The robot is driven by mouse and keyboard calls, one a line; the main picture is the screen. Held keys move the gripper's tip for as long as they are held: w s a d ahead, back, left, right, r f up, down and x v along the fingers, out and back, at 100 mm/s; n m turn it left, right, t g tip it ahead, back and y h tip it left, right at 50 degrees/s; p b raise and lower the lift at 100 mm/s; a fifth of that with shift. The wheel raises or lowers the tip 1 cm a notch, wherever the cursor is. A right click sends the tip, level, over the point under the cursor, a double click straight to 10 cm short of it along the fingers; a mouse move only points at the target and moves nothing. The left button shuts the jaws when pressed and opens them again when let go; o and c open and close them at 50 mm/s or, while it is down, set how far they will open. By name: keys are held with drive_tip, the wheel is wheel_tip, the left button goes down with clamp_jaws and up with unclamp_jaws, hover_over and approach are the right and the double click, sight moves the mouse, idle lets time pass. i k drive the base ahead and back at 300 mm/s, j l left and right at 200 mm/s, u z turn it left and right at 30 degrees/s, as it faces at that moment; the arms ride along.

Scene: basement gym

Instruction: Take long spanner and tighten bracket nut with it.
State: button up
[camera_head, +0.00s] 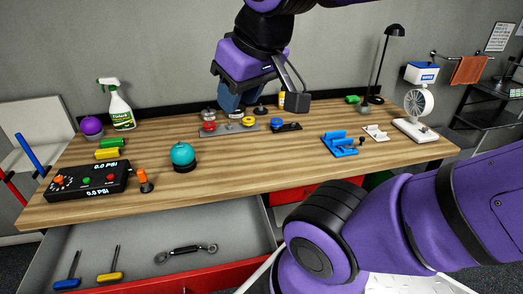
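A dark grey spanner (186,252) with a ring at each end lies in the open drawer (225,236) below the bench, at the lower left. My gripper (263,101) hangs above the back middle of the bench, well apart from the spanner. Its two fingers look spread, with nothing visible between them. A blue bracket-like fixture (340,146) stands on the right half of the bench. I cannot tell which piece carries the bracket nut. A grey plate with red and yellow knobs (229,128) sits under my gripper, partly close to its fingers.
Blue-handled (68,270) and yellow-handled (111,268) tools lie left in the drawer. On the wooden bench (260,168) stand a pressure box (88,181), teal dome (183,157), spray bottle (117,105), fan (417,108) and lamp (389,55). The bench's front middle is clear.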

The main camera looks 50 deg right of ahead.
sight(194, 248)
drive_tip(key=j+z, duration=0.4)
drive_tip(key=j, duration=0.8)
drive_tip(key=i+j+u, duration=0.1)
drive_tip(key=j, duration=0.4)
drive_tip(key=j+u, duration=0.25)
drive_tip(key=i, duration=0.05)
